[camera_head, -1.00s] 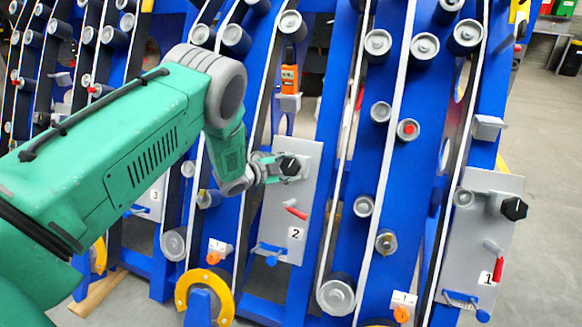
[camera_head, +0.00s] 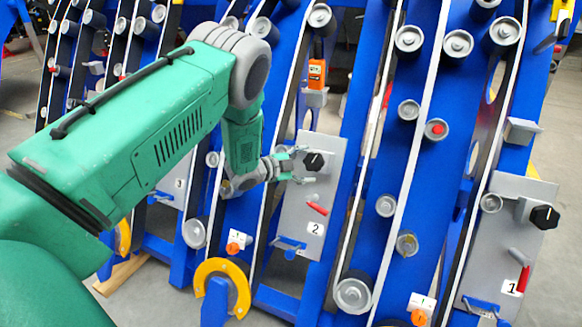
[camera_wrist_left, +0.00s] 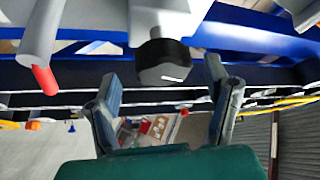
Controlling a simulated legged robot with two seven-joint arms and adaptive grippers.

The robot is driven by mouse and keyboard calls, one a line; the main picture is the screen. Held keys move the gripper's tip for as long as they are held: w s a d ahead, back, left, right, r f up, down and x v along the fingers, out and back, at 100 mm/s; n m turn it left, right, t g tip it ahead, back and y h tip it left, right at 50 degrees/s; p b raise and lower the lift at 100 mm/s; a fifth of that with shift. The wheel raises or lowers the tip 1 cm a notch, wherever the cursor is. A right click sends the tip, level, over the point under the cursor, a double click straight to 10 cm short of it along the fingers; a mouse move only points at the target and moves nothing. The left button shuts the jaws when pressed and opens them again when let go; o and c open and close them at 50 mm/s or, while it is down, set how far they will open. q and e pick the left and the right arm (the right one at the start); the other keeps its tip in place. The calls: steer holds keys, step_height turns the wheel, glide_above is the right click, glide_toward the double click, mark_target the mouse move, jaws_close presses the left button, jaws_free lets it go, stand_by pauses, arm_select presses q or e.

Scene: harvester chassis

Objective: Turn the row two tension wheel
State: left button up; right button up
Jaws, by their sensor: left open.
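The row two tension wheel is a black knob (camera_head: 315,161) with a white mark, on the grey panel labelled 2 (camera_head: 325,190). It also shows in the left wrist view (camera_wrist_left: 163,63), on a grey mount. My left gripper (camera_head: 304,165) is open just left of the knob, with one finger above and one below. In the left wrist view the two spread fingers (camera_wrist_left: 162,78) stand on either side of the knob, with gaps between them and it. How deep the knob sits between the fingertips is hard to tell. My right gripper is out of view.
A red-tipped handle (camera_head: 317,209) sticks out below the knob and also shows in the left wrist view (camera_wrist_left: 44,80). An orange device (camera_head: 317,73) sits above the panel. Panel 1 (camera_head: 515,235) with its own black knob is at right. Blue frames and white belts flank the panel.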

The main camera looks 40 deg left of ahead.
arm_select(q)
steer(key=v, duration=0.8)
steer(key=shift+s, duration=0.2)
steer(key=shift+a, duration=0.1)
steer(key=s+d+f+n+g+y+p, duration=0.25)
steer(key=s+d+f+n+g, duration=0.35)
steer(key=s+d+f+n, duration=0.5)
steer(key=s+d+f+n+g, duration=0.1)
steer(key=s+d+g, duration=0.1)
steer(key=s, duration=0.7)
steer(key=s+d+f+g+y, duration=0.1)
steer(key=s+d+f+g, duration=0.1)
steer(key=s, duration=0.7)
steer(key=s+d+f+n+g+p, duration=0.1)
steer(key=s+d+f+g, duration=0.1)
steer(key=s, duration=0.6)
steer(key=shift+s+d+n+g+y, duration=0.3)
steer(key=shift+s+d+g+y, duration=0.15)
steer(key=shift+g, duration=0.55)
steer(key=shift+w+d, duration=0.1)
steer(key=shift+w, duration=0.1)
